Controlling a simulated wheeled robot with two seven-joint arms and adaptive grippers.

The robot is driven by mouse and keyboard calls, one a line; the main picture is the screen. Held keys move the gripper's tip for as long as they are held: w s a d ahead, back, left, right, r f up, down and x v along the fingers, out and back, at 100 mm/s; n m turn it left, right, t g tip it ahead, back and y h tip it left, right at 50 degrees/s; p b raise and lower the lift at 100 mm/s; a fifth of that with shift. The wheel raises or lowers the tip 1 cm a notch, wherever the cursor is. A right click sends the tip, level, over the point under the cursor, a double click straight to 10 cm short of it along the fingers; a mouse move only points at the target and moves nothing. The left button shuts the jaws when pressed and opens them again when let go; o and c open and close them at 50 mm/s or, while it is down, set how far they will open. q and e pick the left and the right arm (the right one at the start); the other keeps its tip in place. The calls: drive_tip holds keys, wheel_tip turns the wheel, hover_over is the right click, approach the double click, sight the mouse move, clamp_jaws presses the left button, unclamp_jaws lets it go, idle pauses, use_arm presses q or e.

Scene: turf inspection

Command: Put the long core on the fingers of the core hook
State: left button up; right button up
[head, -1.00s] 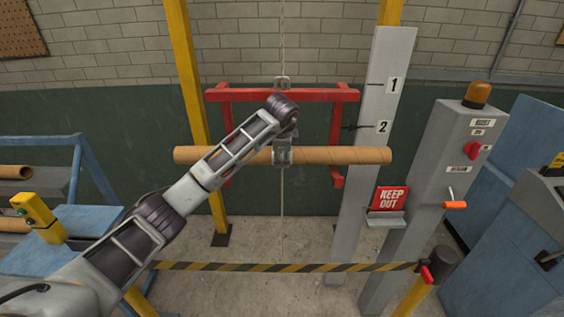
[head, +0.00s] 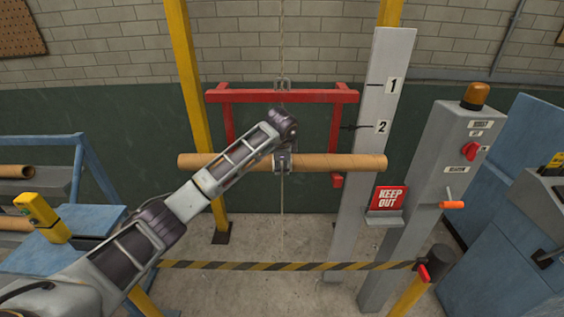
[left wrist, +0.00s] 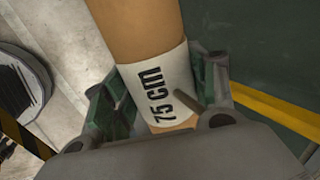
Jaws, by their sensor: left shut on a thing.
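The long core (head: 340,163), a brown cardboard tube, lies level across the middle of the head view. My left gripper (head: 283,162) is shut around its middle. In the left wrist view the core (left wrist: 140,30) shows a white "75 cm" label between the fingers (left wrist: 165,105). The core hook (head: 310,97) is a red frame hanging on a rope. Its two uprights pass behind the core. The right finger (head: 337,181) shows just below the core; the left one is hidden by my arm and the core. I cannot tell whether the core touches the hook.
A striped barrier (head: 300,266) crosses in front. A blue rack (head: 75,235) with other tubes (head: 16,172) is at left.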

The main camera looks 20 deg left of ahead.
use_arm(q)
drive_tip(key=o, duration=1.6)
drive_tip(key=shift+r, duration=0.15)
drive_tip(key=b+v, duration=0.2)
drive_tip(key=v, duration=1)
drive_tip(key=shift+s+d, duration=0.1)
